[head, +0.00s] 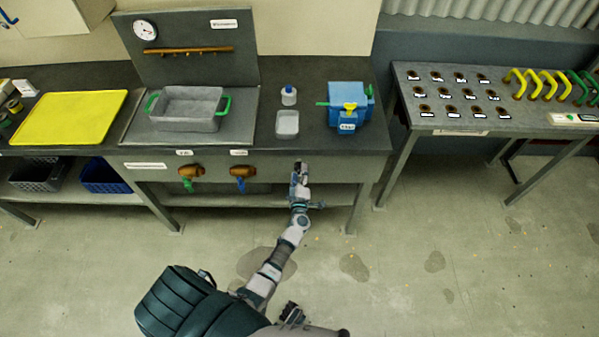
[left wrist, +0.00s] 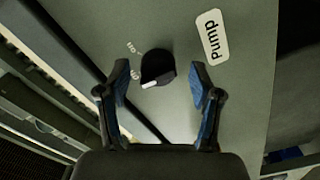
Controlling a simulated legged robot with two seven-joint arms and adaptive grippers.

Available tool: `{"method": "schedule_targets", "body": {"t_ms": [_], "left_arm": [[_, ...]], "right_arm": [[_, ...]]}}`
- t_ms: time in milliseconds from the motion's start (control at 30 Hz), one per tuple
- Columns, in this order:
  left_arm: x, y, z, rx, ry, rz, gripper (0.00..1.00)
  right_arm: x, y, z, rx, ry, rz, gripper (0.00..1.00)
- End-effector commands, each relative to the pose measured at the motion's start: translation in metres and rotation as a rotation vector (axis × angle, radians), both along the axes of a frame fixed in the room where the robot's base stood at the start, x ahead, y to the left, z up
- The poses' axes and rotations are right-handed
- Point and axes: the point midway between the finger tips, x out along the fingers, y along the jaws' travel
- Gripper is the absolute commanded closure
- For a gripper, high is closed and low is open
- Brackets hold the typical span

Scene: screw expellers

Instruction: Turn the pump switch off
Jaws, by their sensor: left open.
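The pump switch (left wrist: 157,68) is a round black knob with a white mark on its rim, on the grey front panel. A white label reading "Pump" (left wrist: 212,37) is beside it, and small position lettering (left wrist: 134,48) is at its edge. My left gripper (left wrist: 160,85) is open, with a finger on either side of the knob; I cannot tell whether they touch it. In the head view my left gripper (head: 300,172) is at the bench front and hides the switch. A dark part (head: 291,313) near my body may be my right gripper; its jaws are unclear.
Left of my gripper, two brass valves with a green handle (head: 187,184) and a blue handle (head: 240,184) stick out from the panel. A grey basin (head: 188,122) and a blue box (head: 346,128) stand on the bench (head: 255,163). The floor in front is open.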

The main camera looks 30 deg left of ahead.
Motion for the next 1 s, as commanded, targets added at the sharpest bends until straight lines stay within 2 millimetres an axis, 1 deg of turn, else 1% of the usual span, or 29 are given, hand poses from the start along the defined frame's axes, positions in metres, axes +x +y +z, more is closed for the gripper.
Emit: {"method": "schedule_targets", "body": {"t_ms": [167, 300, 400, 500, 700, 1000], "left_arm": [[-0.029, -0.018, -0.002, -0.004, 0.003, 0.0, 0.35], [-0.057, -0.034, -0.002, -0.003, 0.003, 0.0, 0.35], [-0.073, -0.044, -0.002, -0.003, 0.002, 0.002, 0.35], [-0.085, -0.052, -0.002, -0.002, 0.003, 0.001, 0.35], [-0.095, -0.058, -0.002, -0.002, 0.003, 0.001, 0.35], [-0.095, -0.059, -0.002, -0.001, 0.001, 0.001, 0.35]], "right_arm": [[0.001, 0.001, 0.0, 0.0, 0.0, 0.0, 0.6], [0.001, 0.001, 0.0, 0.0, 0.0, 0.0, 0.6], [0.001, 0.001, 0.0, 0.001, 0.0, 0.0, 0.6], [0.001, 0.001, 0.0, 0.001, 0.001, 0.0, 0.6], [0.001, 0.001, 0.0, 0.001, 0.001, 0.0, 0.6], [0.001, 0.001, -0.001, 0.001, 0.002, 0.0, 0.6]]}}
